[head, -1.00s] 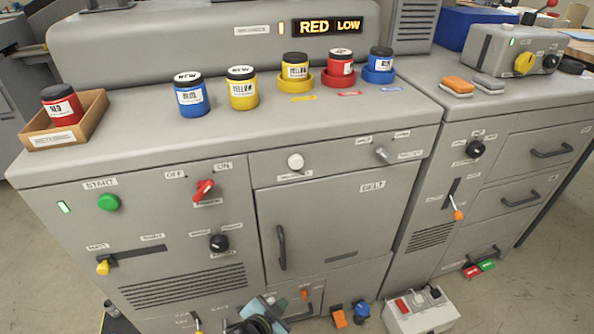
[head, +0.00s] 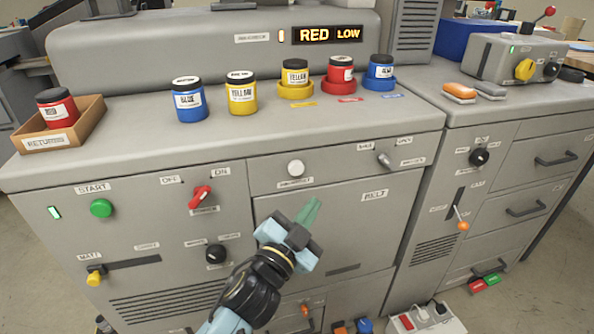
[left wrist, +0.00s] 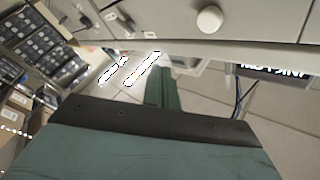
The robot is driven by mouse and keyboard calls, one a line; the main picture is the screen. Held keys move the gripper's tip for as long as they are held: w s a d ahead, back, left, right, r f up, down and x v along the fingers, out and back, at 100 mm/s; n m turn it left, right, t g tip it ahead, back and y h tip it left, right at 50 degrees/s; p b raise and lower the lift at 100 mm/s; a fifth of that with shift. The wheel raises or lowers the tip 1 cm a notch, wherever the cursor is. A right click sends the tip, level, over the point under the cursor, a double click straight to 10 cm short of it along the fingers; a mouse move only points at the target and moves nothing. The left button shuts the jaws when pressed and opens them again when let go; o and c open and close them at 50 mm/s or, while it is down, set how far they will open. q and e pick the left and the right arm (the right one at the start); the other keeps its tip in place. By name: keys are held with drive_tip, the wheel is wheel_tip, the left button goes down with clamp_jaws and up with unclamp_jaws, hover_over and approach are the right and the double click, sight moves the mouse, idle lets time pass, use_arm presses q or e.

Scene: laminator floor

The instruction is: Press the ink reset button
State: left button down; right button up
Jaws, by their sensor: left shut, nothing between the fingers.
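A round white button (head: 295,168) sits on the machine's front panel, above the door marked BELT. The small label under it is too blurred to read. In the left wrist view a round white button (left wrist: 209,19) shows at the top, right of centre. My left gripper (head: 308,210) is shut and empty, its green fingers pointing up in front of the belt door. Its tips are below and slightly right of the white button in the picture, apart from it. The shut fingers (left wrist: 163,88) also show in the left wrist view. My right gripper is out of view.
A lit display (head: 327,35) reads RED LOW. Ink jars, including a blue one (head: 188,100), stand on the machine top. A green START button (head: 101,208), a red switch (head: 201,196) and a grey lever (head: 384,159) share the front. A red jar (head: 57,108) sits in a box.

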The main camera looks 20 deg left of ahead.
sight(296, 168)
use_arm(q)
drive_tip(key=shift+w, duration=0.1)
drive_tip(key=shift+w+a, duration=0.8)
drive_tip(key=shift+w, duration=0.4)
drive_tip(key=shift+w+a, duration=0.85)
drive_tip(key=shift+w, duration=0.35)
drive_tip(key=shift+w+a, duration=0.8)
drive_tip(key=shift+w, duration=0.4)
drive_tip(key=shift+w+a, duration=0.25)
drive_tip(key=shift+w, duration=0.1)
